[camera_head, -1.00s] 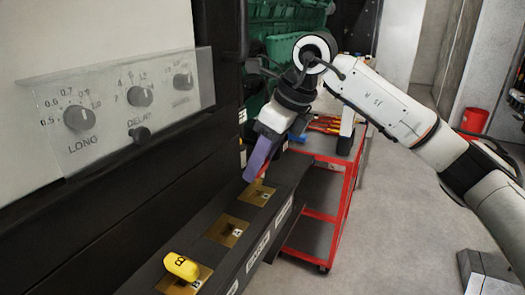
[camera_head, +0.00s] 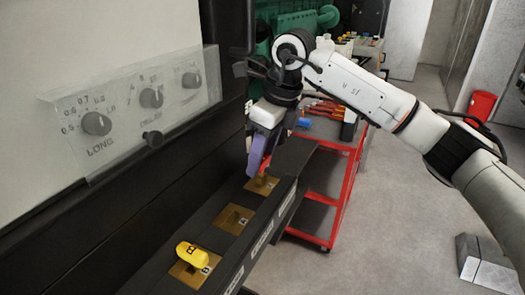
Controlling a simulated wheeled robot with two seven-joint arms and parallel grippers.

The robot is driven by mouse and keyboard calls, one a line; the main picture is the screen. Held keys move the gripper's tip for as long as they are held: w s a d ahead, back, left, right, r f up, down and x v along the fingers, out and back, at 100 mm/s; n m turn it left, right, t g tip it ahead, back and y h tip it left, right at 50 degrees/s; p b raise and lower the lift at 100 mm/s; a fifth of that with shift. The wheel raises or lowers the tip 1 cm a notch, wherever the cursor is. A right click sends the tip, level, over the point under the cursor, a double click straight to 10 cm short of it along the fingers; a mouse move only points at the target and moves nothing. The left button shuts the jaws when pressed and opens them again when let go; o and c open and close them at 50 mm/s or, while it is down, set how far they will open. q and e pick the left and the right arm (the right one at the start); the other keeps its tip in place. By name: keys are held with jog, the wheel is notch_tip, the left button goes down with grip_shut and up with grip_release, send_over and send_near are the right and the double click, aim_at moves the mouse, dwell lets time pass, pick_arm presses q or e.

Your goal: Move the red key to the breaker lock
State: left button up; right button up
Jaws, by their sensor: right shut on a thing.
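My right gripper (camera_head: 256,168) comes down from the arm at the upper right, over the far end of a dark ledge. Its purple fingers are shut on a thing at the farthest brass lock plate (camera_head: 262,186). A small reddish-orange piece (camera_head: 265,164) shows beside the fingers and looks like the red key, mostly hidden. I cannot tell whether it sits in the lock or just above it. The middle brass plate (camera_head: 234,220) is empty. A yellow key (camera_head: 192,255) stands at the nearest brass plate (camera_head: 183,273). My left gripper is out of view.
A clear cover (camera_head: 130,112) over dials juts from the panel at left. A red tool cart (camera_head: 345,190) stands behind the ledge. A red bin (camera_head: 481,105) and a grey block (camera_head: 485,262) are at right. The floor between is clear.

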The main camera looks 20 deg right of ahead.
aim_at(265, 159)
jog(key=shift+f, duration=0.2)
dwell(0.4)
jog(key=shift+f+b, duration=0.95)
jog(key=shift+f, duration=0.35)
jog(key=shift+f, duration=0.1)
jog(key=o, duration=1.1)
